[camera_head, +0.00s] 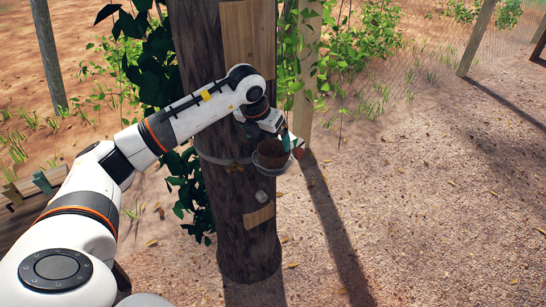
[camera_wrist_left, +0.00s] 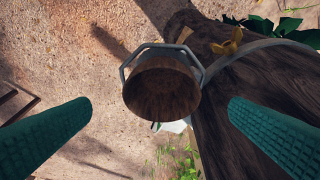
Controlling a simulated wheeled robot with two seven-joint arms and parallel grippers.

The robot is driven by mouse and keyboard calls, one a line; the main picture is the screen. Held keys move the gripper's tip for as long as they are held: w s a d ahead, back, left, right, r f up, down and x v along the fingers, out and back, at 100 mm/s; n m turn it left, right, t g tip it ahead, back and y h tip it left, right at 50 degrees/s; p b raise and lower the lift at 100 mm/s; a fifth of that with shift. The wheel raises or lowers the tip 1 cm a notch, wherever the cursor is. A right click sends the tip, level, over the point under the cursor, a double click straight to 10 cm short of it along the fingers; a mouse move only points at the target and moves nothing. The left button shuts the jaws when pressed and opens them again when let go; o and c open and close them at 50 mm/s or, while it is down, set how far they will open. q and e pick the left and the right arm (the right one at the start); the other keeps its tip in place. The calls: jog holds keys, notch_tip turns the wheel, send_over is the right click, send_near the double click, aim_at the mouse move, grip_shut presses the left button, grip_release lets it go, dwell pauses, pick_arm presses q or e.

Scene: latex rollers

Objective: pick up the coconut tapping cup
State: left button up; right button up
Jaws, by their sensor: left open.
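The coconut tapping cup (camera_head: 270,157) is a brown half shell seated in a metal ring holder (camera_head: 284,166) on the side of a dark trunk (camera_head: 240,220). In the left wrist view the cup (camera_wrist_left: 162,88) shows its brown inside, with the grey ring (camera_wrist_left: 130,68) around its rim. My left gripper (camera_head: 287,141) is at the cup in the head view, partly hidden by its own wrist. In the left wrist view its two green fingers (camera_wrist_left: 160,118) are wide apart, one on each side of the cup, with clear gaps. My right gripper does not show.
Leafy vines (camera_head: 150,70) climb the trunk's left side. A pale post (camera_head: 305,75) stands behind the cup. The gravel ground to the right is open.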

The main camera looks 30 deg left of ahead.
aim_at(272, 148)
pick_arm(q)
jog(key=shift+w+p+x, duration=0.2)
jog(key=shift+p+x, duration=0.5)
jog(key=shift+x, duration=2.75)
jog(key=shift+a+r, duration=0.15)
jog(key=c, duration=0.9)
jog(key=shift+r, duration=0.1)
